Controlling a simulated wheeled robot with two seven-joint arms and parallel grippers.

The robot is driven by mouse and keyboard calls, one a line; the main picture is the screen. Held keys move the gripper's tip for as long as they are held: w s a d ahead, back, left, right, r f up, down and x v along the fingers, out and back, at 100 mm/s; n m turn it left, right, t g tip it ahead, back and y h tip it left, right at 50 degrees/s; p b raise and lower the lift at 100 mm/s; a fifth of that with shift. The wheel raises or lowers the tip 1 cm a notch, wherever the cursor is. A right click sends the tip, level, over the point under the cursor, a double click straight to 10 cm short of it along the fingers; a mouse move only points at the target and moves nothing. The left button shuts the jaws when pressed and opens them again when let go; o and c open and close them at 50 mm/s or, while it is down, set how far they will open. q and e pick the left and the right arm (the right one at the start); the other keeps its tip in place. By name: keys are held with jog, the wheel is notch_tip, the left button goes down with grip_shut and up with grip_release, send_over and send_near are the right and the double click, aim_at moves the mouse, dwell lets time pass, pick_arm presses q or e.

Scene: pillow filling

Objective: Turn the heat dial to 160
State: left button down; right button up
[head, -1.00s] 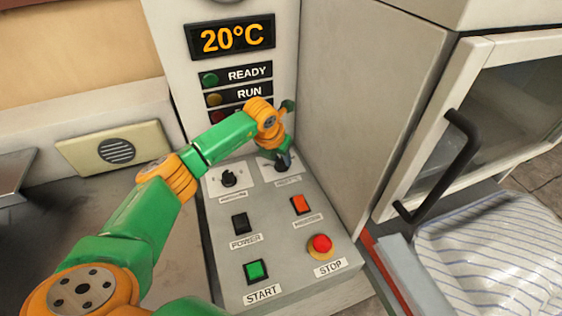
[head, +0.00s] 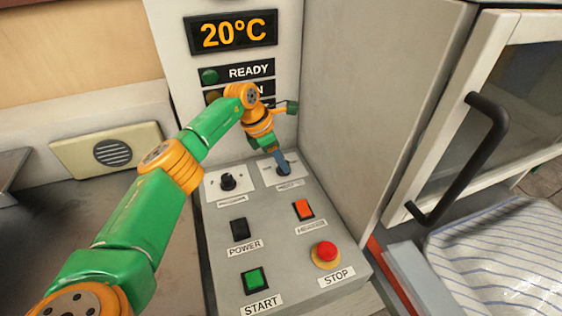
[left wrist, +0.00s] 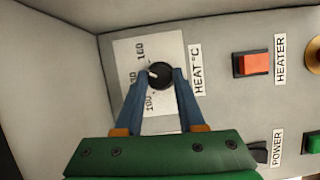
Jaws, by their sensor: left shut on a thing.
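The heat dial (left wrist: 159,76) is a round black knob on a white scale plate (left wrist: 171,43) marked HEAT °C. In the left wrist view its white pointer mark points left, roughly at the partly hidden middle number, between 100 and 160. My left gripper (left wrist: 161,74) has its blue fingers on both sides of the knob and is shut on it. In the head view my left gripper (head: 284,167) reaches down to the dial at the panel's back right, hiding most of it. My right gripper is not in view.
The display (head: 233,33) reads 20°C. A second dial (head: 228,182) stands left of the heat dial. The panel also has a POWER switch (head: 239,229), an orange HEATER switch (head: 303,209), a green START button (head: 254,281) and a red STOP button (head: 326,252). A cabinet wall (head: 365,95) rises close at right.

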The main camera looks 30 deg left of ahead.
pick_arm(q)
jog(key=shift+m, duration=0.5)
jog(key=c, duration=0.5)
grip_release()
jog(key=v, duration=0.7)
jog(key=shift+b, duration=0.45)
jog(key=shift+w, duration=0.15)
